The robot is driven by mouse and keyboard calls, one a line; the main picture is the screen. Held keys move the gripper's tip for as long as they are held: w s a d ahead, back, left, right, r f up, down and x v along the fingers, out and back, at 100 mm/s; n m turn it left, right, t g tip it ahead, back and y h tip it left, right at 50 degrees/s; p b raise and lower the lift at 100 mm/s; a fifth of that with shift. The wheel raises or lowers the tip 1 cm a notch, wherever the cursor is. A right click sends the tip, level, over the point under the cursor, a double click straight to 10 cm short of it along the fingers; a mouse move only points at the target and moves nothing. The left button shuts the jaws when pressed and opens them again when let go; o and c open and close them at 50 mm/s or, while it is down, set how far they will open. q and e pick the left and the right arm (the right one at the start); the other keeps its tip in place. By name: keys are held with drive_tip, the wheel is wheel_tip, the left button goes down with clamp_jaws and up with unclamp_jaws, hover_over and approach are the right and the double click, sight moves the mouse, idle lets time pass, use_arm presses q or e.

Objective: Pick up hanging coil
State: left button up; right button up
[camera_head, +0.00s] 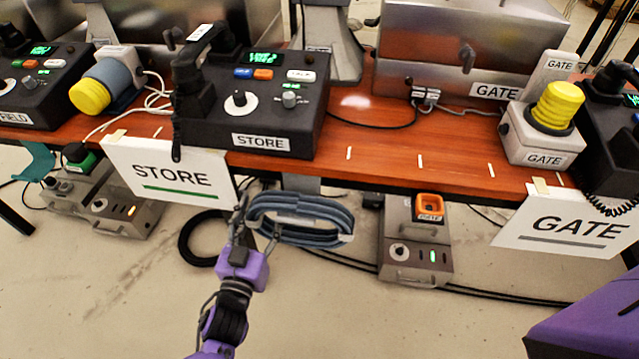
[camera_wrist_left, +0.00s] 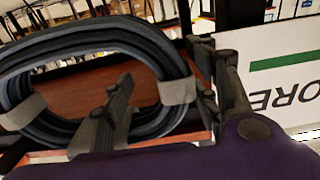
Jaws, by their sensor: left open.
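The hanging coil (camera_head: 310,207) is a blue-grey bundle of cable with pale straps, just in front of the table's front edge, right of the STORE sign. What it hangs from is not clear. My left gripper (camera_head: 256,222) is at the coil's left end, open. In the left wrist view the coil (camera_wrist_left: 80,38) fills the left side. One finger of my left gripper (camera_wrist_left: 168,92) overlaps the coil's opening and the other is outside its right end. The strapped end shows between the fingers; I cannot tell whether they touch it. My right gripper is not in view.
The STORE sign (camera_head: 170,172) hangs close left of my left gripper. The wooden table (camera_head: 400,150) carries a STORE console (camera_head: 255,110) and a GATE button box (camera_head: 540,140). Grey floor units (camera_head: 415,245) and black cables lie below. A GATE sign (camera_head: 570,225) hangs at right.

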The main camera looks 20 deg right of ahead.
use_arm(q)
drive_tip(key=shift+w+d, duration=0.2)
drive_tip(key=shift+w, duration=0.1)
drive_tip(key=shift+c, duration=0.5)
clamp_jaws()
drive_tip(key=shift+s, duration=0.1)
drive_tip(key=shift+d+r, duration=0.1)
